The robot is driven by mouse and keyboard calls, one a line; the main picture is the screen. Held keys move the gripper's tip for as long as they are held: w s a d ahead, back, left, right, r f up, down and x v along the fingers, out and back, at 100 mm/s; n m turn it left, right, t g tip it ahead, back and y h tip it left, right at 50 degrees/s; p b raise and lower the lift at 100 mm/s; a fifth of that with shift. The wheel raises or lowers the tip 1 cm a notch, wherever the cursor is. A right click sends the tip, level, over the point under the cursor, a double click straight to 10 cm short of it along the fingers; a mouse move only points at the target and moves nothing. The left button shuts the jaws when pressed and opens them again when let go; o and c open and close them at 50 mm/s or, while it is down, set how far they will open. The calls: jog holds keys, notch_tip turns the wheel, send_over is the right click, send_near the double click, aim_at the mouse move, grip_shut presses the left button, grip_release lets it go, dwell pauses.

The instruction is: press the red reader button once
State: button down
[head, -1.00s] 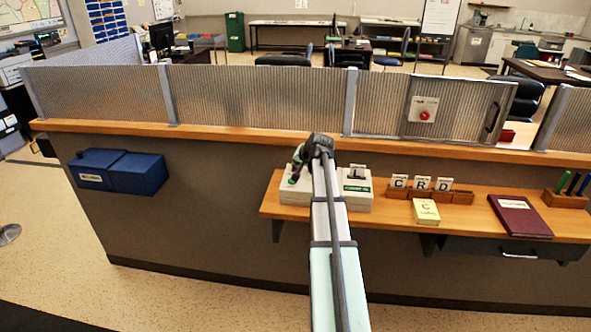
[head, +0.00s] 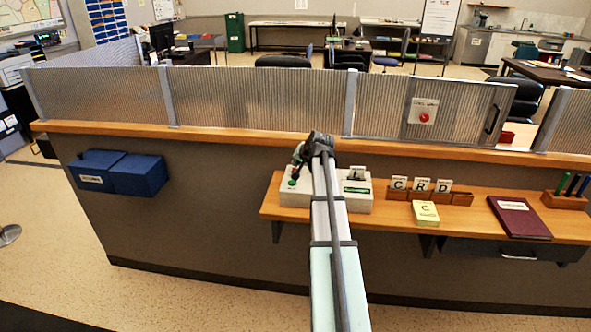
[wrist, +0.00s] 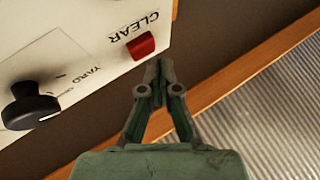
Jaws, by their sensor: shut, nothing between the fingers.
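The red button (wrist: 141,46) is a small square key beside the word CLEAR on a pale panel in the wrist view. The panel belongs to a pale reader box (head: 357,204) on the wooden shelf in the head view, where the red button is a tiny spot (head: 296,171) beside my gripper. My gripper (wrist: 158,68) is shut and empty. Its fingertips are close beside the button in the wrist view; I cannot tell whether they touch it. A black knob (wrist: 30,106) marked YARD is on the same panel.
Another red button (head: 424,117) is on a plate on the ribbed gate panel. Letter cards (head: 421,184), a yellow card block (head: 425,212) and a maroon book (head: 519,217) lie right of the box. The counter ledge (head: 230,136) runs behind the shelf.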

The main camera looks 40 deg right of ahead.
jog(key=shift+r, duration=0.15)
jog(key=shift+r+p, duration=1.25)
jog(key=shift+r, duration=1.2)
